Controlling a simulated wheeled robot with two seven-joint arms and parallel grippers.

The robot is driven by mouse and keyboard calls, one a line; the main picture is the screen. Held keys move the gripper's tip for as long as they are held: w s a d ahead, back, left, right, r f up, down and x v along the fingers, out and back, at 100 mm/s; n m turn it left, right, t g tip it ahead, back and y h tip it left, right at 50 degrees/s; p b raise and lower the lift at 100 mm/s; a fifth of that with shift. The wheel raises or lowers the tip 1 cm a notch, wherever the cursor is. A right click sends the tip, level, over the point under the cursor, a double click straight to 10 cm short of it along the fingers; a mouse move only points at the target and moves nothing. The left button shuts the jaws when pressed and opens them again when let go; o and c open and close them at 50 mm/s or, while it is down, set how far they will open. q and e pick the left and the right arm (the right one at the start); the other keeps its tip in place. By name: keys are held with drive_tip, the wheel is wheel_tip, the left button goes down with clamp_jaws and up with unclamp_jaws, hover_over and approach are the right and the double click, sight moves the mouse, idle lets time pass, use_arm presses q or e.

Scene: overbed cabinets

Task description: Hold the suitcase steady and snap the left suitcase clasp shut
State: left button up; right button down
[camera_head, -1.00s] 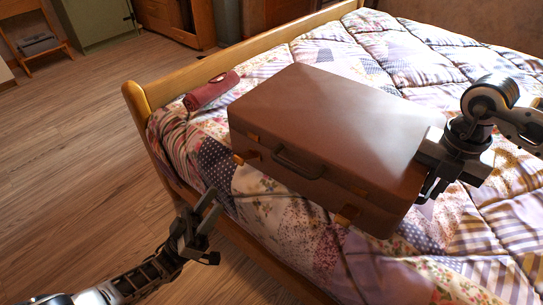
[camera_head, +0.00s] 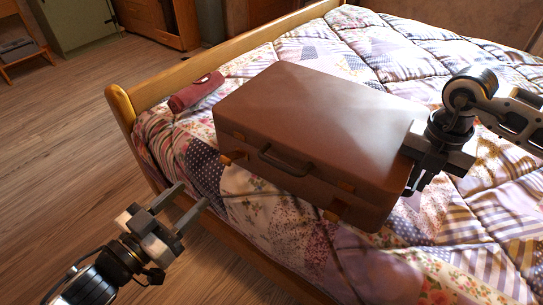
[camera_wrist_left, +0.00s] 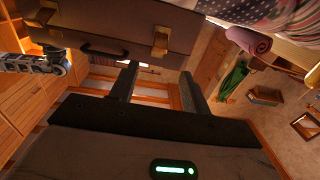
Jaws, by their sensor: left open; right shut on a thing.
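The brown suitcase (camera_head: 320,120) lies flat on the bed with its lid down. Its left clasp (camera_head: 230,157) is at the front left; the lower orange flap sticks outward, apart from the small plate above it. The right clasp (camera_head: 333,213) also sticks out, with the handle (camera_head: 284,160) between them. My left gripper (camera_head: 193,195) is open and empty, short of the front left corner, fingers towards the left clasp. In the left wrist view the left clasp (camera_wrist_left: 160,42) is just beyond the fingertips (camera_wrist_left: 158,68). My right gripper (camera_head: 412,168) is shut on the suitcase's right edge.
A rolled red cloth (camera_head: 196,92) lies on the bed left of the suitcase. The wooden bed rail (camera_head: 215,225) runs below the suitcase front. The wooden floor (camera_head: 75,150) to the left is clear.

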sight(224, 162)
use_arm(q)
drive_tip(key=x, duration=1.2)
drive_tip(key=shift+r, duration=0.1)
drive_tip(key=shift+r, duration=0.1)
drive_tip(key=c, duration=1)
